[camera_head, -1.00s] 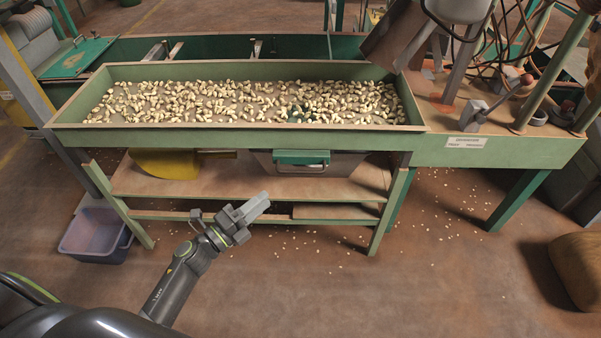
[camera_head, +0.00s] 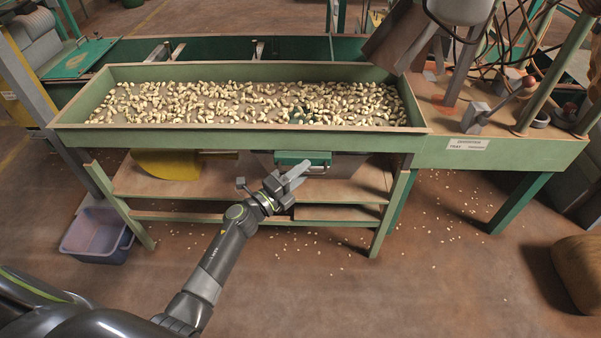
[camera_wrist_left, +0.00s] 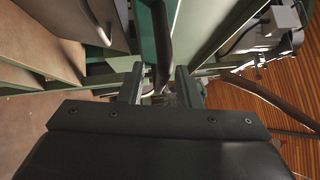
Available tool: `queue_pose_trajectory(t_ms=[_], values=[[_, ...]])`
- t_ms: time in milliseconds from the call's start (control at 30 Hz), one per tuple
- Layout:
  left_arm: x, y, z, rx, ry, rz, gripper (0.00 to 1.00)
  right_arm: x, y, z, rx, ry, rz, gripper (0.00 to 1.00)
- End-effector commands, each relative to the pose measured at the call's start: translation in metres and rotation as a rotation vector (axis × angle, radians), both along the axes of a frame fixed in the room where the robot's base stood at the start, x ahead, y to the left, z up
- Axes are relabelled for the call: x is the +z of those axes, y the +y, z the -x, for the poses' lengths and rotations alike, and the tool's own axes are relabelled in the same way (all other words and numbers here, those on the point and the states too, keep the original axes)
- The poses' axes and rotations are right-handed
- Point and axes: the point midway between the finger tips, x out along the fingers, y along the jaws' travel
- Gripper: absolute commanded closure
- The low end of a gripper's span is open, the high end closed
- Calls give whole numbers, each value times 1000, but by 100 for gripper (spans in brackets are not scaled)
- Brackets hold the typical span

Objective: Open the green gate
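The green gate (camera_head: 303,156) is a small green plate with a handle-like front, under the front edge of the nut hopper (camera_head: 240,133). My left gripper (camera_head: 297,174) is just in front of and below it in the head view, its fingertips overlapping the gate's lower edge in the picture. I cannot tell whether they touch. In the left wrist view the two fingers (camera_wrist_left: 160,88) stand apart, with a green upright piece beyond the gap; I cannot tell whether it is the gate. No held object shows. My right gripper is not in view.
The hopper holds many pale nuts. A wooden shelf (camera_head: 225,183) and green legs (camera_head: 392,213) lie below. A purple bin (camera_head: 97,236) stands at the left.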

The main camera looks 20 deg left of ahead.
Motion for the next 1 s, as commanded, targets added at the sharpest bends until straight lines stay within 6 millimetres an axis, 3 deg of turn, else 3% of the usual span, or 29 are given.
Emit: queue_pose_trajectory(t_ms=[67,300,667,1000], values=[[0,0,0,0,0,0,71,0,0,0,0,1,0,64],[0,0,0,0,0,0,100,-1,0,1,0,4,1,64],[0,-1,5,0,1,0,100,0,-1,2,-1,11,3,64],[1,-18,67,0,6,2,100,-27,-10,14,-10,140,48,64]])
